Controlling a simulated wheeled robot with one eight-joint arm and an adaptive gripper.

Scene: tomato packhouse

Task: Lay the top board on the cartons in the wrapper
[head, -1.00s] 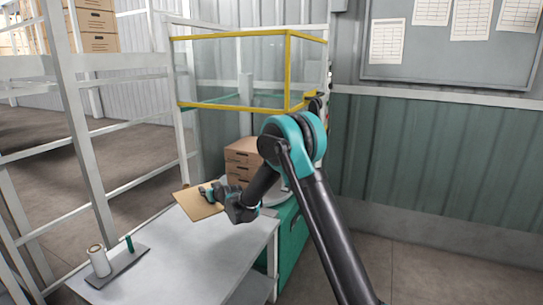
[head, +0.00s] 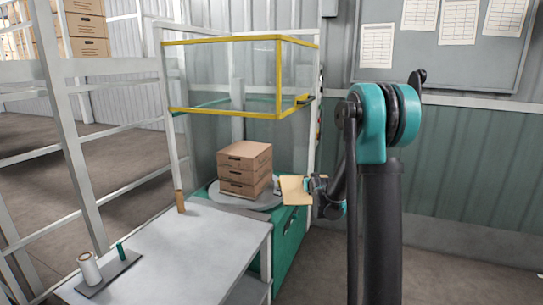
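The top board (head: 294,190) is a flat tan sheet, held out at the right of the wrapper. My gripper (head: 312,187) is shut on its right edge; the fingers are small and partly hidden. The cartons (head: 238,181) stand in a stack of three on the round grey turntable (head: 236,201) of the wrapper (head: 289,238), which has a green base. The top of the stack is bare. The board is right of the stack, apart from it and lower than its top.
A yellow-edged guard frame (head: 222,114) with clear panels stands above the cartons. A grey table (head: 190,245) in front holds a white roll (head: 89,268) and a green upright piece (head: 120,251) on a dark plate. White rack posts stand at left.

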